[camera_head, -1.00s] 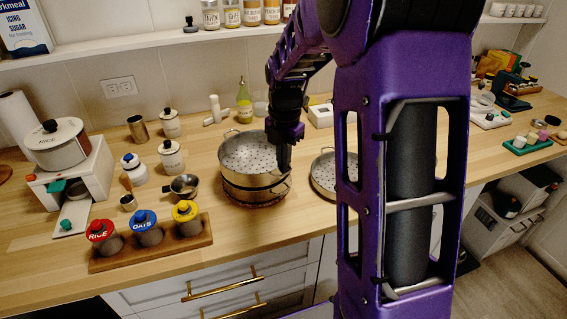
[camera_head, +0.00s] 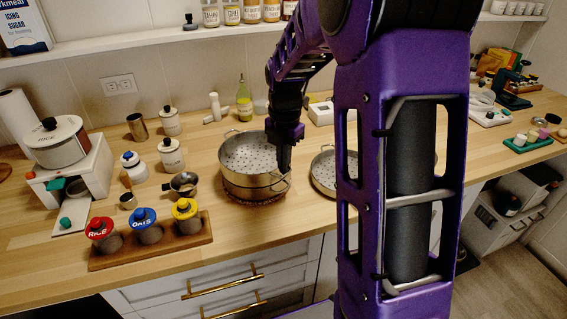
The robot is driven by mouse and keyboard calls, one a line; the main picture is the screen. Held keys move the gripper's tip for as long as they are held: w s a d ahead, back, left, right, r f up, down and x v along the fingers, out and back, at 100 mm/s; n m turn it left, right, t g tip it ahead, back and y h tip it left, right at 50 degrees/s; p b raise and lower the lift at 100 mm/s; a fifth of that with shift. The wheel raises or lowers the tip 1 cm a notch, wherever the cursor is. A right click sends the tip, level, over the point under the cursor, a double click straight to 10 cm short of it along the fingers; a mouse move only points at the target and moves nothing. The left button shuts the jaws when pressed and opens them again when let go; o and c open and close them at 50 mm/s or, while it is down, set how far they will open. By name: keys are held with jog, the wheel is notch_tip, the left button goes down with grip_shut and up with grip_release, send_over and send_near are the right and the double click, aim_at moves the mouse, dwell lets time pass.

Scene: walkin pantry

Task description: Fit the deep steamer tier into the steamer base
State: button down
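The deep steamer tier (camera_head: 249,153) is a round metal pan with a perforated floor. It sits level in the steamer base on the counter; only a low part of the base (camera_head: 252,196) shows beneath it, and the inside of the base is hidden. My gripper (camera_head: 284,168) points down at the tier's right rim, by a loop handle. The fingers overlap in this view, so their gap and grip on the rim are unclear.
A shallow perforated pan (camera_head: 324,172) lies close on the right, partly behind my arm. A small saucepan (camera_head: 183,184) and a wooden rack (camera_head: 152,244) of lidded jars stand to the left. Bare counter lies in front of the steamer.

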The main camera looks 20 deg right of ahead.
jog(key=shift+f, duration=0.1)
jog(key=c, duration=1)
grip_release()
notch_tip(320, 180, up, 17)
jog(key=p, duration=0.2)
jog(key=shift+s+r, duration=0.2)
jog(key=shift+d, duration=0.1)
